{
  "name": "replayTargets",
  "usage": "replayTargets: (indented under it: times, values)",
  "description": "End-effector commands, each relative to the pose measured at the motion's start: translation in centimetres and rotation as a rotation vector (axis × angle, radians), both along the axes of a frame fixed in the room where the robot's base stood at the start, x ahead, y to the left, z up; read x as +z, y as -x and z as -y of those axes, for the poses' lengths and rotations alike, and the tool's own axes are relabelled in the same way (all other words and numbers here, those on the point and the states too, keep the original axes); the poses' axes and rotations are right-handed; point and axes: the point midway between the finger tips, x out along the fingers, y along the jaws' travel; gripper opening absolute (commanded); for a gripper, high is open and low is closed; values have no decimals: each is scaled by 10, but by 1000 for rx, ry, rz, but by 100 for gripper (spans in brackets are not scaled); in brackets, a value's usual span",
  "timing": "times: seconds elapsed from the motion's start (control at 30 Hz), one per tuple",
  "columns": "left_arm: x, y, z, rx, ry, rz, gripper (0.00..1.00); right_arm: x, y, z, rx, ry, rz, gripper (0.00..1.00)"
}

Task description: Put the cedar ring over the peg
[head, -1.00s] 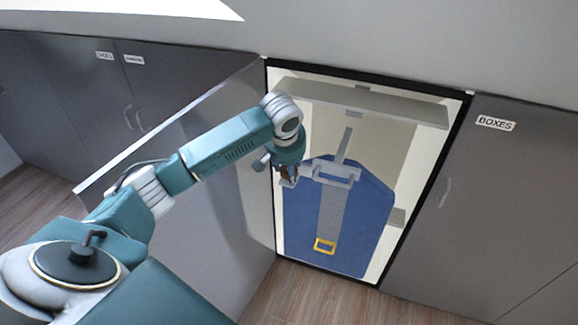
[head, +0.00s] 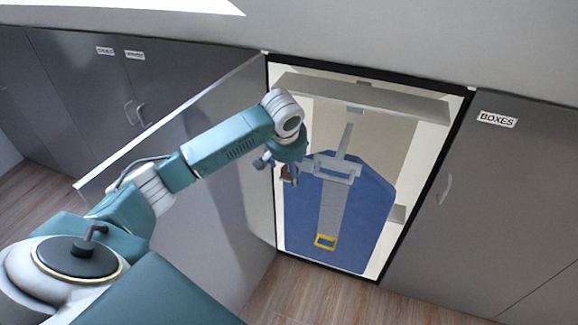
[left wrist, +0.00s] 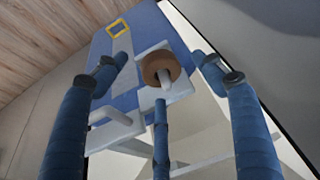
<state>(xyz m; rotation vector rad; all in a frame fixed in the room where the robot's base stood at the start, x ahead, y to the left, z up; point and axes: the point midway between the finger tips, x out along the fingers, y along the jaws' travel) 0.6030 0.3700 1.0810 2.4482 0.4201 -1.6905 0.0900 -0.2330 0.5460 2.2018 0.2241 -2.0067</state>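The brown cedar ring (left wrist: 157,68) sits around a pale peg (left wrist: 166,84) in the left wrist view; the peg's end shows through the hole. Behind it is a white mount plate (left wrist: 184,85). In the head view the ring (head: 287,172) is small and partly covered by my fingers. My left gripper (head: 280,171) is open at the left side of the cupboard opening. In the left wrist view its blue fingers stand spread around the ring, apart from it. My right gripper is not in view.
A blue hanging bag (head: 365,210) with a grey strap and yellow buckle (head: 325,242) fills the open cupboard. A shelf (head: 365,100) crosses above it. The open door panel (head: 215,190) stands left, behind my arm. A closed cupboard marked BOXES (head: 497,120) is at right.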

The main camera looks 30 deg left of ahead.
Motion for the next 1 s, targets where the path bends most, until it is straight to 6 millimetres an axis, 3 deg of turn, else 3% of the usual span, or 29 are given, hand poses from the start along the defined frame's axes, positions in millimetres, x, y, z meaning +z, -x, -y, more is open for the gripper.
replayTargets:
  times: [0.47, 0.57, 1.0]
  values:
    - [2, 1, 1, -1, 0, -1, 65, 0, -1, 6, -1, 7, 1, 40]
    - [13, 4, 2, 0, 1, 1, 65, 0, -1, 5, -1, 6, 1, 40]
    - [93, 33, 16, -4, 0, -3, 65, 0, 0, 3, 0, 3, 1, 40]
